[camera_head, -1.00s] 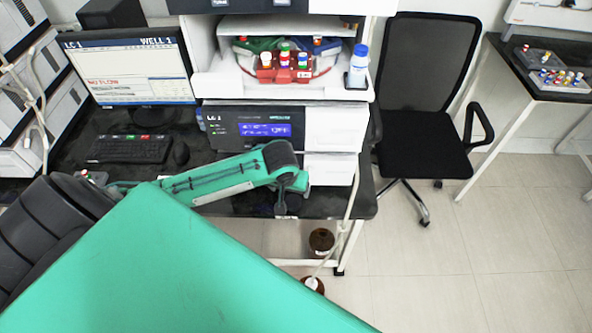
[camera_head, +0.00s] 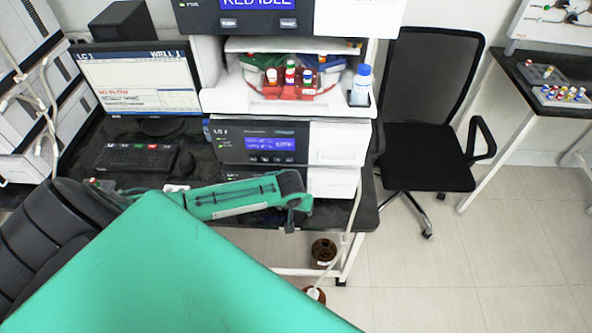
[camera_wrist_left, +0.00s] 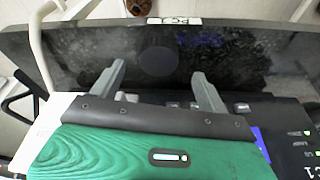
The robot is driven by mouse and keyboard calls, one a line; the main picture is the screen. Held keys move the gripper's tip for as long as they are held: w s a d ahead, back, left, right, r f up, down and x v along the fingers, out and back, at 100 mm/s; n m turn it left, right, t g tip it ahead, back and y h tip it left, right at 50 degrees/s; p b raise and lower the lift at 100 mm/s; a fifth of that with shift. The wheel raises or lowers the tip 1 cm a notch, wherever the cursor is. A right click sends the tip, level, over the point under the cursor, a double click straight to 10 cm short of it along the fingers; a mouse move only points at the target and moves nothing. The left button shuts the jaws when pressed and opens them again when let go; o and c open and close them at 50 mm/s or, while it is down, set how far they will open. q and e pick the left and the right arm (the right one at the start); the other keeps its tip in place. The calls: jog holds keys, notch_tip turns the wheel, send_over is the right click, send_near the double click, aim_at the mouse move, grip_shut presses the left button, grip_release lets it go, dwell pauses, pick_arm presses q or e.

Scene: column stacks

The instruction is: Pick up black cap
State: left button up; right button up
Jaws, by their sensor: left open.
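A dark round disc, which looks like the black cap (camera_wrist_left: 158,61), lies on the black bench top in the left wrist view. It is faint against the dark surface. I cannot make it out in the head view. My left gripper (camera_wrist_left: 159,75) is open, with one grey finger on each side of the disc's line and nothing between them. The disc appears apart from the fingers. In the head view my left gripper (camera_head: 290,226) is at the bench's front edge, below the LC 1 unit, and its fingers are hard to see. My right gripper is not in view.
The LC 1 instrument (camera_head: 262,143) stands behind the gripper. A tray of colored-cap vials (camera_head: 290,82) and a blue-capped bottle (camera_head: 361,85) are above it. A keyboard (camera_head: 136,157) and mouse (camera_head: 185,163) lie left. Brown bottles (camera_head: 323,252) stand below the bench.

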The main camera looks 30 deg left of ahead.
aim_at(296, 213)
pick_arm(q)
jog(key=shift+x, duration=1.6)
jog(key=shift+d, duration=0.1)
jog(key=shift+c, duration=0.5)
jog(key=c, duration=0.9)
